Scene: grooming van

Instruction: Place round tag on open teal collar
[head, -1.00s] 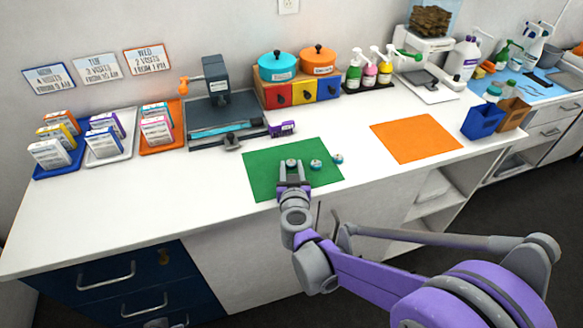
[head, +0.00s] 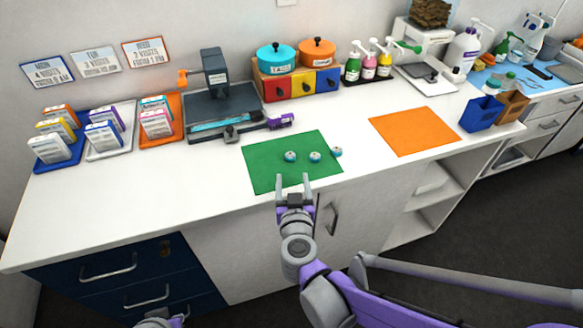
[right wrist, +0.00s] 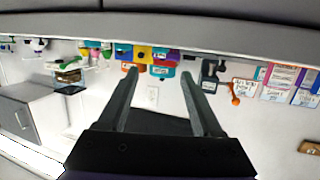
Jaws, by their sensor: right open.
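Three small round teal-and-white pieces, which look like tags, lie in a row by the green mat: a left one (head: 290,156), a middle one (head: 315,156) and a right one (head: 337,151) at the mat's right edge. Their markings are too small to read. A teal strip, seemingly the open collar (head: 222,122), lies flat on the dark grey press (head: 213,98). My right gripper (head: 294,182) is open and empty, at the mat's near edge, short of the pieces. The right wrist view shows nothing between its fingers (right wrist: 160,85). Part of my left arm's end (head: 162,318) shows at the bottom edge.
The green mat (head: 262,175) and orange mat (head: 412,132) lie on the white counter. A purple piece (head: 281,121) sits at the press's right end. Pots (head: 277,60), pump bottles (head: 369,68) and trays of boxes (head: 57,152) stand behind and left. The front left counter is clear.

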